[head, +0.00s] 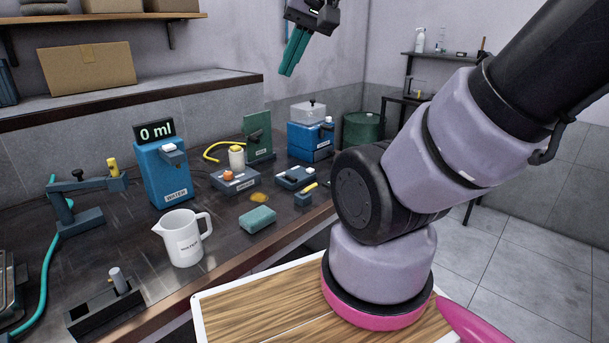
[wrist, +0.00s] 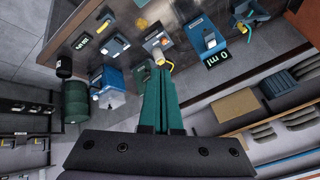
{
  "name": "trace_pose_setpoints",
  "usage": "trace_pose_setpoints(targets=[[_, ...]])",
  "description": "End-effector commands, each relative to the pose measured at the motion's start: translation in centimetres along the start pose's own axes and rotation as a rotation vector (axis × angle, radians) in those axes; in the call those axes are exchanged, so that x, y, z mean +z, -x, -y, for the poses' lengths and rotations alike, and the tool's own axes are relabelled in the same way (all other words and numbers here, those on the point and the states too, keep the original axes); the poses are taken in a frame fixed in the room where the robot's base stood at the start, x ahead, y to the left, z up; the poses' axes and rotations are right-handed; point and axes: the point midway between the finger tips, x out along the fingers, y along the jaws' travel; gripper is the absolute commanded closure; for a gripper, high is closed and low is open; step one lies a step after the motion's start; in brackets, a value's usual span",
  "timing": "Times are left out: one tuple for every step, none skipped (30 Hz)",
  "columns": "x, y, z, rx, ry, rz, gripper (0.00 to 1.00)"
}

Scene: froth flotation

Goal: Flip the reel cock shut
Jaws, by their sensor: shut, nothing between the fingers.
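No label marks the reel cock, so I cannot tell for sure which part it is. A small blue block with a yellow lever (head: 305,195) sits near the bench's front edge. A green upright panel (head: 257,136) with a dark fitting stands at the back, beside a yellow hose (head: 222,152). My gripper (head: 287,70) is high above the bench, its teal fingers together and empty, touching nothing. The fingers also show in the wrist view (wrist: 161,75), pointing toward the bench.
A blue water dispenser (head: 163,175) reading 0 ml, a white jug (head: 184,240), a teal sponge (head: 258,219) and a box with an orange knob (head: 234,180) crowd the bench. A blue machine (head: 310,140) and green drum (head: 361,130) stand behind. Air around the gripper is clear.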

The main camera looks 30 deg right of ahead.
Motion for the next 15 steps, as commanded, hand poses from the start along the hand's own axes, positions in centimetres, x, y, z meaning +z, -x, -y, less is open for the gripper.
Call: trace_pose_setpoints(targets=[[-0.6, -0.5, -0.1, 0.014, 0.011, 0.017, 1.00], [-0.9, -0.8, -0.1, 0.025, 0.023, 0.029, 1.00], [-1.7, -1.4, -0.2, 0.041, 0.043, 0.048, 1.00], [-2.2, -1.9, -0.3, 0.055, 0.059, 0.067, 1.00], [-2.9, -2.5, -0.4, 0.070, 0.079, 0.087, 1.00], [-3.8, -3.5, -0.6, 0.091, 0.107, 0.117, 1.00], [-4.5, -4.3, -0.8, 0.108, 0.131, 0.142, 1.00], [-5.3, -5.1, -1.0, 0.124, 0.154, 0.167, 1.00], [-6.2, -6.3, -1.3, 0.144, 0.187, 0.203, 1.00], [-6.9, -7.3, -1.6, 0.157, 0.211, 0.229, 1.00], [-7.6, -8.2, -1.9, 0.170, 0.236, 0.256, 1.00], [-8.4, -9.6, -2.4, 0.186, 0.268, 0.293, 1.00], [-9.0, -10.7, -2.8, 0.197, 0.293, 0.321, 1.00], [-9.5, -11.8, -3.2, 0.207, 0.316, 0.349, 1.00], [-10.2, -13.3, -3.8, 0.219, 0.349, 0.387, 1.00]])
